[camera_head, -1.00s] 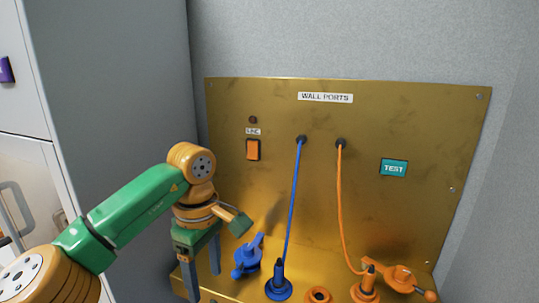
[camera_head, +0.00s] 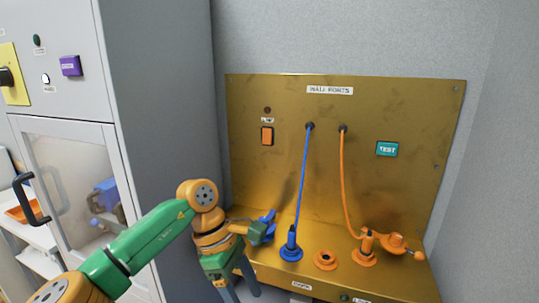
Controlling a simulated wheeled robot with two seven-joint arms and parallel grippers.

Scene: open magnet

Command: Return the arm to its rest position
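My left arm comes in from the lower left, green and orange. Its gripper (camera_head: 238,290) points down at the left front of the brass ledge, with its two dark fingers apart. I see nothing between the fingers; their tips are near the bottom edge. A small bracket on its wrist partly hides a blue lever handle (camera_head: 268,222) behind it. I cannot tell whether they touch. My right gripper is not in view.
A brass wall-ports panel (camera_head: 361,112) carries an orange switch (camera_head: 267,136) and a teal TEST button (camera_head: 387,149). Cabled blue (camera_head: 291,246) and orange (camera_head: 366,246) plugs stand on its ledge, around an orange ring (camera_head: 325,260). A grey cabinet (camera_head: 160,110) stands left, with a black door handle (camera_head: 27,196).

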